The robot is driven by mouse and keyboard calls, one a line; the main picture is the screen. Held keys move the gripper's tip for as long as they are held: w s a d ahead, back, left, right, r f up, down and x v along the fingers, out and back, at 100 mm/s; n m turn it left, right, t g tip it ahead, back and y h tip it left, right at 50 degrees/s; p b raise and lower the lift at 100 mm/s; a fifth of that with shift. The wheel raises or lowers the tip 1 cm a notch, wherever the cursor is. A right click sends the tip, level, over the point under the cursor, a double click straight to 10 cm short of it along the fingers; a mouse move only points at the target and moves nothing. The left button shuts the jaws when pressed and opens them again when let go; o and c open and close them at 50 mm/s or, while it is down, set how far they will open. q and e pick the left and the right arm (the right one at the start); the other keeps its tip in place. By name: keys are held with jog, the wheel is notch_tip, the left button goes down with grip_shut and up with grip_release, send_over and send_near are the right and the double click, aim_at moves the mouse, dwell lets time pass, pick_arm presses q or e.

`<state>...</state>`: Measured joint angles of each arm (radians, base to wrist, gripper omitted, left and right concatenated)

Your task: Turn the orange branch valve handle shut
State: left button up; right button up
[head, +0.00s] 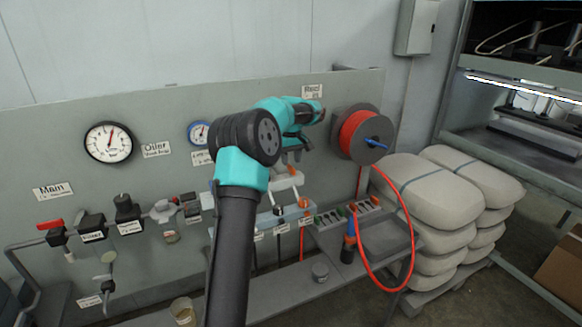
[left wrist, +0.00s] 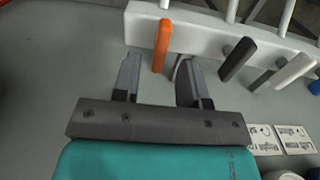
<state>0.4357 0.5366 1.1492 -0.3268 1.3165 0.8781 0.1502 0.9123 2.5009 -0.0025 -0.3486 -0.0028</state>
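The orange branch valve handle (left wrist: 162,45) hangs on a light pipe block (left wrist: 215,38) in the left wrist view. It also shows as a small orange piece on the manifold (head: 303,203) in the head view. My left gripper (left wrist: 158,72) is open, its two dark fingers spread. In the left wrist view the orange handle's end appears between the fingertips, with gaps on both sides; I cannot tell the depth. In the head view my left gripper (head: 298,140) is in front of the panel, above the manifold. My right gripper is not in view.
A black handle (left wrist: 237,59), a white handle (left wrist: 293,70) and a blue one sit beside the orange handle. A red hose reel (head: 352,135) is right of my left gripper. Gauges (head: 108,142) and the red-handled main valve (head: 50,224) are left. Sacks (head: 430,200) stand right.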

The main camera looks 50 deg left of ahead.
aim_at(291, 167)
pick_arm(q)
jog(key=shift+f, duration=1.6)
grip_shut()
